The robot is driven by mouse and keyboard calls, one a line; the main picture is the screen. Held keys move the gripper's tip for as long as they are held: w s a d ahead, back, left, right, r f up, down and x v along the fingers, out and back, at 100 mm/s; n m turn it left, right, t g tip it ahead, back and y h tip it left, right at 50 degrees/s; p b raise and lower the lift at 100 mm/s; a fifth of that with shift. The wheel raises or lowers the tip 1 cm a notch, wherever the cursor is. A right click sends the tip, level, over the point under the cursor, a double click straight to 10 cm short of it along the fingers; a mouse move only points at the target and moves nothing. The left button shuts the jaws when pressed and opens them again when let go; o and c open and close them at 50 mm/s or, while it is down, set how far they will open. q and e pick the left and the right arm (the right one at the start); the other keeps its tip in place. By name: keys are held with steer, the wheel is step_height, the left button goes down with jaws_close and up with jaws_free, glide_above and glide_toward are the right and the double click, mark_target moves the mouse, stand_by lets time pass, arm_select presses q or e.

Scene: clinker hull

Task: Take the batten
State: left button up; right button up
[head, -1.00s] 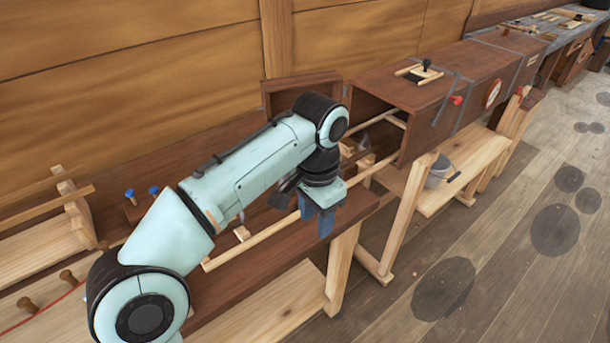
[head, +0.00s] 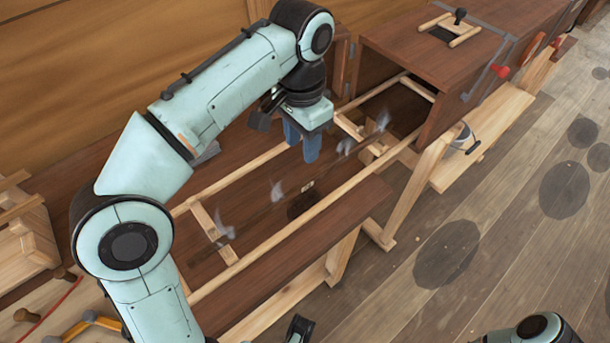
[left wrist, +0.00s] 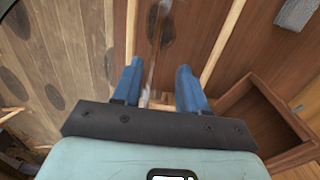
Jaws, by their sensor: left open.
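A thin dark brown strip, which I take for the batten (head: 307,186), lies lengthwise between two pale rails, with wisps of steam along it. Its outline is hard to make out against the brown bench. In the left wrist view the batten (left wrist: 156,28) runs away from me between the fingertips' lines. My left gripper (head: 301,150) is open and empty, with blue fingers pointing down above the rail frame. In the left wrist view the gripper (left wrist: 158,70) shows both fingers apart. I cannot tell its height above the strip.
The pale rails (head: 290,230) run from the bench into the open end of a long brown box (head: 450,50). A red-handled clamp (head: 500,70) sits on the box. An open wooden tray (left wrist: 265,115) shows at right in the wrist view.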

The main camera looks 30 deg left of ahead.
arm_select(q)
steer(key=b, duration=0.2)
glide_above(303, 183)
step_height(303, 183, down, 5)
steer(key=shift+a+f, duration=0.1)
steer(key=shift+w+f, duration=0.1)
steer(key=shift+f, duration=0.45)
step_height(303, 183, down, 5)
steer(key=shift+f+b, duration=0.1)
steer(key=shift+b, duration=0.8)
arm_select(e)
steer(key=f, duration=0.1)
steer(key=w+f, duration=0.1)
steer(key=f, duration=0.1)
steer(key=shift+w+f+t, duration=0.1)
steer(key=shift+f+t, duration=0.1)
steer(key=shift+t, duration=0.2)
arm_select(q)
jaws_close()
